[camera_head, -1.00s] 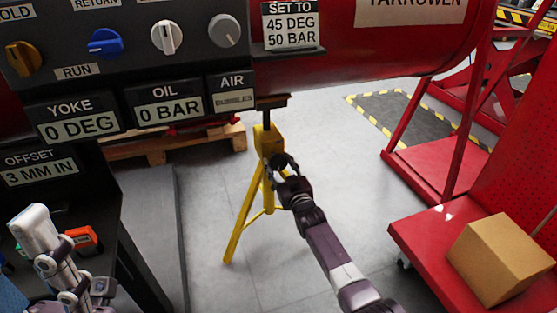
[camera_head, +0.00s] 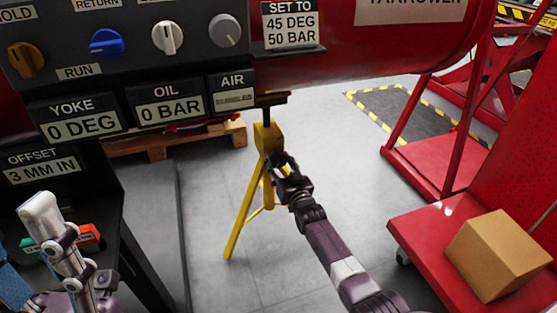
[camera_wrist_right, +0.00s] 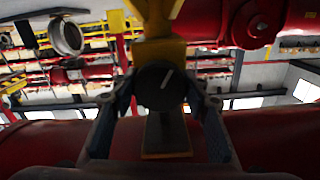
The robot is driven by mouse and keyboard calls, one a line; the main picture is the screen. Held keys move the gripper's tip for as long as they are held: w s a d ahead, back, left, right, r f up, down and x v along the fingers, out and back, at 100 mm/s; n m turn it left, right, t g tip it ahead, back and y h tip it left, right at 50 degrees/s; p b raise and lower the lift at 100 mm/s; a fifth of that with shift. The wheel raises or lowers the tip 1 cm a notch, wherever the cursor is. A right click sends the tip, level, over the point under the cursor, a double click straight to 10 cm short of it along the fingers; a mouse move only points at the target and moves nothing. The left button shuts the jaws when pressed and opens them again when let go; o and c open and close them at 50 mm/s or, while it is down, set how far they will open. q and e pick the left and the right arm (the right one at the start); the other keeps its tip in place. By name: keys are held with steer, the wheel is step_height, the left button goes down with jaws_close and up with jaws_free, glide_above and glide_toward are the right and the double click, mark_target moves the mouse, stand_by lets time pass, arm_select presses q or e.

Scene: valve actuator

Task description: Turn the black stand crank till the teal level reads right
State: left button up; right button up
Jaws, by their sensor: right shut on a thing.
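The yellow tripod stand (camera_head: 264,140) stands on the grey floor below the red cylinder. My right gripper (camera_head: 283,165) reaches it from the lower right. In the right wrist view, my right gripper's fingers (camera_wrist_right: 160,105) are on both sides of a round black knob with a white line, the stand crank (camera_wrist_right: 160,87), and shut on it. The yellow stand body (camera_wrist_right: 158,45) is behind. I cannot make out a reading on a teal level; a small teal block (camera_head: 30,244) lies at left. My left gripper (camera_head: 58,240) shows partly at lower left; its jaw state is unclear.
A black panel with knobs and displays (camera_head: 150,60) hangs at upper left; it reads yoke 0 DEG and oil 0 BAR. A red cart (camera_head: 415,235) with a cardboard box (camera_head: 497,255) stands at right. A wooden pallet (camera_head: 170,140) lies behind. Floor around the stand is clear.

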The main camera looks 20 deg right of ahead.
steer(key=o, duration=1.2)
steer(key=shift+f, duration=0.1)
steer(key=shift+s, duration=0.15)
steer(key=s, duration=1.1)
steer(key=shift+s+d, duration=0.25)
steer(key=shift+s, duration=0.1)
